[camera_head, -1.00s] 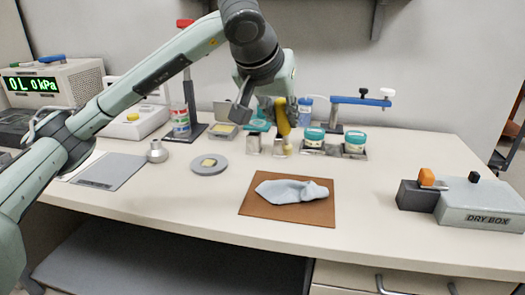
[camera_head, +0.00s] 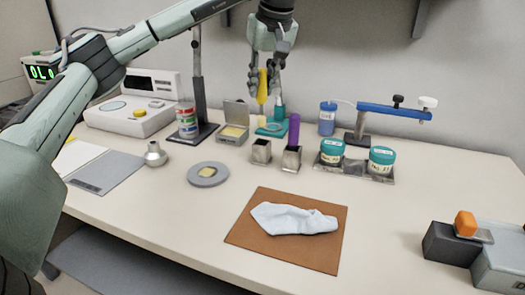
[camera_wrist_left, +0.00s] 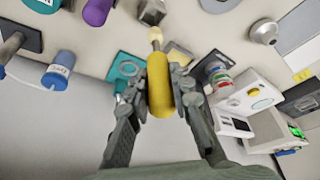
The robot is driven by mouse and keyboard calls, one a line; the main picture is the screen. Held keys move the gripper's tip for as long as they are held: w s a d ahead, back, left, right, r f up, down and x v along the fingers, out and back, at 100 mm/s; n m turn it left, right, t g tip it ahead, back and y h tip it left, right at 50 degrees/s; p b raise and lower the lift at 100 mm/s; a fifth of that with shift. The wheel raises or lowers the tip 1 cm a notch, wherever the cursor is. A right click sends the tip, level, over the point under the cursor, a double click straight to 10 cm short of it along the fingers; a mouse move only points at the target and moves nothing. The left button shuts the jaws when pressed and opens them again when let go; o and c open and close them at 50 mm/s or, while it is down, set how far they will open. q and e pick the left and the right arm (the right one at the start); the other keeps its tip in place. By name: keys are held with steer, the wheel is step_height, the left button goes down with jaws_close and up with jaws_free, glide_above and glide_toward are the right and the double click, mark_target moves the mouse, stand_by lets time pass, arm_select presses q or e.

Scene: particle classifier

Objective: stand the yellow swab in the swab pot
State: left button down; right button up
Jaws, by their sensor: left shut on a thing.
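My left gripper (camera_head: 264,72) is shut on the yellow swab (camera_head: 262,88), gripping its thick handle. The swab hangs nearly upright, pale tip down, above the back of the table. The wrist view shows the left gripper's fingers (camera_wrist_left: 162,92) on both sides of the yellow swab (camera_wrist_left: 159,75). Two small square metal pots stand on the table: an open one (camera_head: 261,152) with no swab showing, and one to its right (camera_head: 291,160) holding a purple swab (camera_head: 294,130). I cannot tell which is the swab pot. The swab's tip is apart from both. My right gripper is out of view.
Teal-lidded jars (camera_head: 332,150) stand right of the pots, before a blue-armed stand (camera_head: 394,111). An open case (camera_head: 235,132) and a round grey dish (camera_head: 208,174) lie left. A brown mat (camera_head: 252,243) with a pale cloth (camera_head: 295,219) is in front.

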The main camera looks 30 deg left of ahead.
mark_target(263, 116)
arm_select(q)
step_height(263, 116, down, 6)
steer(key=shift+r, duration=0.2)
step_height(263, 116, down, 4)
steer(key=shift+r, duration=0.2)
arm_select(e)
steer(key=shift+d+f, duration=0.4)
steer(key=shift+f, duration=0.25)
arm_select(q)
steer(key=shift+f, duration=0.25)
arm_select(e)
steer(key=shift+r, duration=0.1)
arm_select(q)
steer(key=c, duration=1.4)
jaws_free()
steer(key=shift+o, duration=0.2)
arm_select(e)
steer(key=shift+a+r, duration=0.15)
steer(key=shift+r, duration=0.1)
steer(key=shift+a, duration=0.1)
